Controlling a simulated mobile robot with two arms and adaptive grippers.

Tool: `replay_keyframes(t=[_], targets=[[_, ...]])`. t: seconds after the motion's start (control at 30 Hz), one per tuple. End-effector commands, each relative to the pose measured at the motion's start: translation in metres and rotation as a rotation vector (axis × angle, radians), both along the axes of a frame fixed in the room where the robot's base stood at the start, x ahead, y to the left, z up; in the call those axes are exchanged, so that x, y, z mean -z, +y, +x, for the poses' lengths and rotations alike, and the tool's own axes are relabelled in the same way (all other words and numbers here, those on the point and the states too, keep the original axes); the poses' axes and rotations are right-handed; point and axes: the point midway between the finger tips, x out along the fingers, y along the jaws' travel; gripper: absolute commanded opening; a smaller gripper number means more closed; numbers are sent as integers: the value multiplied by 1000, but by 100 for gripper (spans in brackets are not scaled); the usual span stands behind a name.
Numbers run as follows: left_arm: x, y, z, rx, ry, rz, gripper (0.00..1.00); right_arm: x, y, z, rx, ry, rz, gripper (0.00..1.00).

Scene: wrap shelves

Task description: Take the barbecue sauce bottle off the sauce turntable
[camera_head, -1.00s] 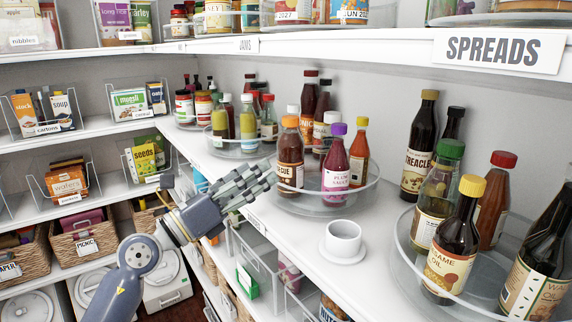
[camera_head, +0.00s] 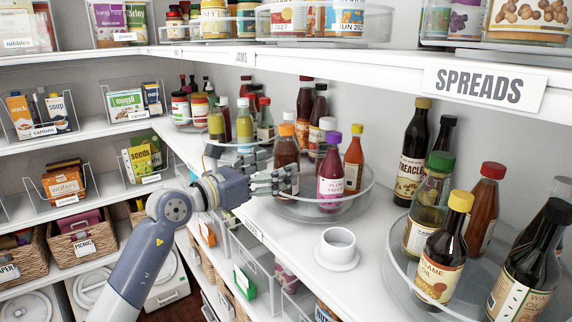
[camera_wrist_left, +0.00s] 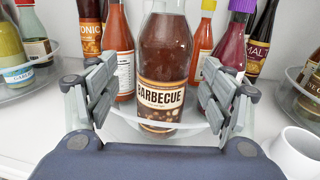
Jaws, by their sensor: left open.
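The barbecue sauce bottle (camera_head: 286,152) has dark brown sauce and an orange cap. It stands upright at the near left of the sauce turntable (camera_head: 318,212), a clear round tray with a raised rim. In the left wrist view the bottle (camera_wrist_left: 163,55) is centred, its BARBECUE label facing me. My left gripper (camera_head: 284,182) is at the turntable's left edge beside the bottle. In the left wrist view its fingers (camera_wrist_left: 160,90) are spread on either side of the bottle's lower part, with gaps showing. The fingers hide part of the bottle's lower label in the head view. My right gripper is not in view.
A plum sauce bottle (camera_head: 330,180) and a red hot sauce bottle (camera_head: 353,165) stand close on the right, with more bottles behind. A white cup-like holder (camera_head: 338,248) stands in front. A turntable of oils (camera_head: 392,262) is at right. The SPREADS shelf (camera_head: 330,72) hangs above.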

Motion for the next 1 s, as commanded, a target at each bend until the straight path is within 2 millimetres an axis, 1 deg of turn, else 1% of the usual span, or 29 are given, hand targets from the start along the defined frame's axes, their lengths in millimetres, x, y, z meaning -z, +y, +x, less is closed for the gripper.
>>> replay_keyframes(t=[0.03,0.07,0.23,0.37,0.57,0.6,0.67,0.7,0.77,0.8,0.83,1.0], targets=[[-5,-8,3,3,4,-4,74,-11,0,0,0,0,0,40],[-5,-12,5,3,4,-3,74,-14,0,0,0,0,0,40],[-1,-25,18,1,3,-3,74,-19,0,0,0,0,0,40],[0,-28,21,0,2,-1,74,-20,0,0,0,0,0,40],[1,-28,22,0,1,-1,74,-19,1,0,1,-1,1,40],[1,-28,21,0,1,-1,65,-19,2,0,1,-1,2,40],[1,-28,21,0,1,-1,51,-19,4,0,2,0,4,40],[1,-28,21,0,1,-1,42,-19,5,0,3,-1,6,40],[1,-28,21,0,1,-1,29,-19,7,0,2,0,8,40],[1,-28,21,0,1,-1,20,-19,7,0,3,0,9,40],[1,-28,21,0,1,-1,13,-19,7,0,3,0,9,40],[-2,-28,21,0,-2,-4,12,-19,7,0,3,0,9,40]])
